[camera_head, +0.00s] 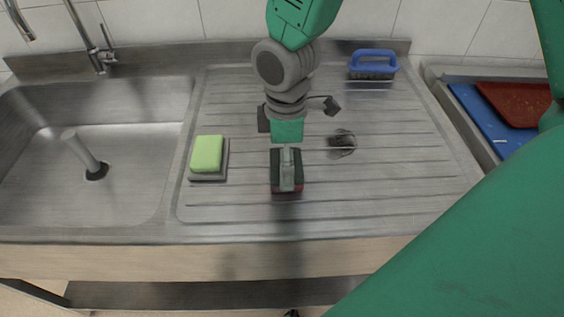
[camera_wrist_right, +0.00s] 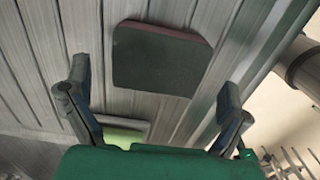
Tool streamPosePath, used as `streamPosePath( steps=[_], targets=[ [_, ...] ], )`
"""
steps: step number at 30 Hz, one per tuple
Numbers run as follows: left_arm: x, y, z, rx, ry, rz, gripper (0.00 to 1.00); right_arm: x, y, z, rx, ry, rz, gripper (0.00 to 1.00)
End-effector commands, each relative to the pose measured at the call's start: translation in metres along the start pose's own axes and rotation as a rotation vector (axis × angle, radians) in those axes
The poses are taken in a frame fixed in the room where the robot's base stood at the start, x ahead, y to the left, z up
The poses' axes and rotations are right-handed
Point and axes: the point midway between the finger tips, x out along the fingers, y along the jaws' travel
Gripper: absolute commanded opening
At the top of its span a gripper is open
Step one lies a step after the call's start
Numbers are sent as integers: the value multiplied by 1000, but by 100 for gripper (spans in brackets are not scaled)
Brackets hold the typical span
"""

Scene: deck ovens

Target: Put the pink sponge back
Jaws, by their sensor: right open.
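The pink sponge (camera_head: 287,190) lies on the metal drainboard below my right gripper (camera_head: 287,158). It shows a dark top face and a thin pink-red edge. In the right wrist view, the sponge (camera_wrist_right: 162,58) lies ahead of the spread fingers, with a visible gap on each side. My right gripper (camera_wrist_right: 153,95) is open and empty, pointing down. In the head view, part of my gripper covers the middle of the sponge. I cannot tell how high the fingertips are above the board. My left gripper is out of view.
A green sponge (camera_head: 207,152) sits on a grey holder (camera_head: 208,177) to the left. A small dark item (camera_head: 342,142) lies to the right. The sink (camera_head: 120,120) is left; a tray with boards (camera_head: 490,125) is right.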

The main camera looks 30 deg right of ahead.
Motion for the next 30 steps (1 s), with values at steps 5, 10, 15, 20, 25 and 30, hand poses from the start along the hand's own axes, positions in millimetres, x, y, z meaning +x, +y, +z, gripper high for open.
streamPosePath(
  steps=[5, 10, 15, 20, 25, 30],
  targets=[
    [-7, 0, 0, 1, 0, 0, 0, -44, 0, -3, 0, 3, 5, 99],
    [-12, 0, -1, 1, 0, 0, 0, -76, -1, -3, 0, 0, 5, 99],
    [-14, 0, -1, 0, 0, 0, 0, -93, 0, -3, 0, -1, 3, 99],
    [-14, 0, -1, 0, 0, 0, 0, -97, 0, -2, -1, -3, 1, 99],
    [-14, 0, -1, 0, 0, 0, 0, -97, 0, -2, 0, -2, 1, 99],
    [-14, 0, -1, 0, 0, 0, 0, -97, 0, -2, 0, -3, 1, 99]
  ],
)
